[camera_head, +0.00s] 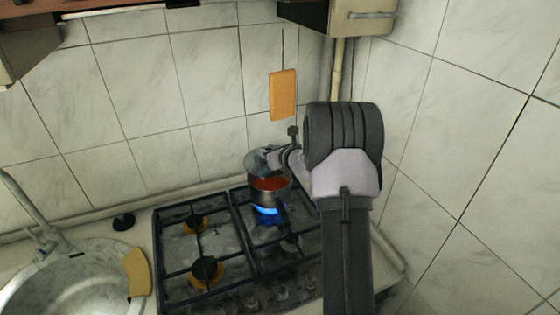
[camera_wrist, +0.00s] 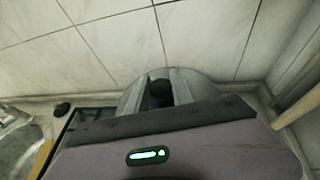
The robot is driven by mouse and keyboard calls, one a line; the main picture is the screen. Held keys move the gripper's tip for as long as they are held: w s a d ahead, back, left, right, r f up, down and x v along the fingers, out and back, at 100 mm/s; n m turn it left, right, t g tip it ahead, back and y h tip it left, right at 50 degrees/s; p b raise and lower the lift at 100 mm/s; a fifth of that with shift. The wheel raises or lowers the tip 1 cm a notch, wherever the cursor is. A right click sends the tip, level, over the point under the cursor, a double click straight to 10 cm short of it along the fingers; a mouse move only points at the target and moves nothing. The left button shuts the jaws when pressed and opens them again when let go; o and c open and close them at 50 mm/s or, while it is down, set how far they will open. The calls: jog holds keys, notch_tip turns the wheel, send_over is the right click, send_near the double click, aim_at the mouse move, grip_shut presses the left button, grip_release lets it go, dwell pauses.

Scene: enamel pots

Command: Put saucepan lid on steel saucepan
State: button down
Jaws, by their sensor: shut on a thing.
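The steel saucepan (camera_head: 271,197) stands on the back right burner of the hob, with red contents showing inside and a blue flame under it. The grey saucepan lid (camera_head: 257,160) is above the pan's back rim, tilted, leaving the front of the opening uncovered. I cannot tell whether lid and rim touch. My gripper (camera_head: 279,157) is shut on the lid. In the wrist view the lid (camera_wrist: 130,98) shows behind the two fingers, and its dark knob (camera_wrist: 160,93) sits between them. The saucepan is hidden in the wrist view.
The hob (camera_head: 222,250) has black grates and other burners. A sink (camera_head: 75,290) with a yellow cloth (camera_head: 136,272) on its edge lies to the left. An orange board (camera_head: 283,95) hangs on the tiled wall behind the pan. A pipe (camera_head: 337,70) runs down the corner.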

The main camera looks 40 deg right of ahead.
jog(key=shift+d+r, duration=0.2)
jog(key=shift+d, duration=0.25)
jog(key=shift+w+a, duration=0.1)
jog(key=shift+a, duration=0.25)
jog(key=shift+d+f+b, duration=0.1)
jog(key=shift+f+b, duration=0.05)
jog(key=shift+b, duration=0.2)
notch_tip(320, 180, down, 6)
jog(key=b, duration=0.6)
jog(key=shift+f, duration=0.25)
jog(key=c, duration=1)
grip_release()
jog(key=shift+c, duration=0.2)
